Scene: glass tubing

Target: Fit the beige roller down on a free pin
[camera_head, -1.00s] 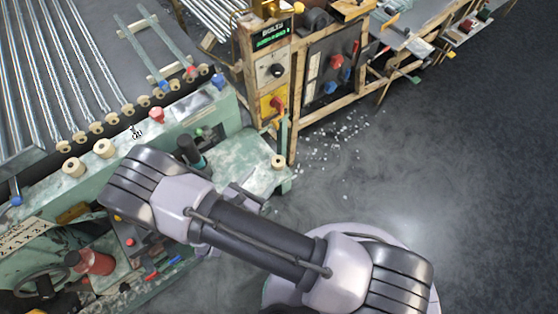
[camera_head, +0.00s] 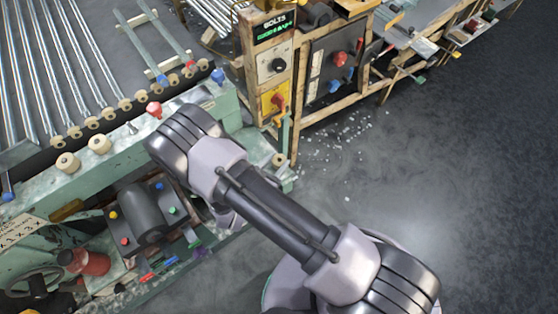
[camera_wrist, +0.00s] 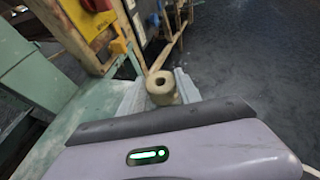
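A beige roller (camera_head: 279,159) stands upright on the right corner of the pale green bench, partly behind my arm. In the wrist view the same roller (camera_wrist: 162,88) shows its top hole. My gripper (camera_wrist: 160,78) has its two light grey fingers spread, one on each side of this roller. I cannot tell whether they touch it. Two more beige rollers (camera_head: 68,162) (camera_head: 99,145) sit in a row on the green machine's ledge at left. A thin metal pin (camera_head: 132,128) stands bare to their right. In the head view my gripper is hidden behind my arm.
A red knob (camera_head: 154,109) and a blue knob (camera_head: 218,76) stand along the ledge. Long metal tubes (camera_head: 60,70) lie behind it. A wooden control stand (camera_head: 265,65) rises close behind the bench corner. The floor at right is open.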

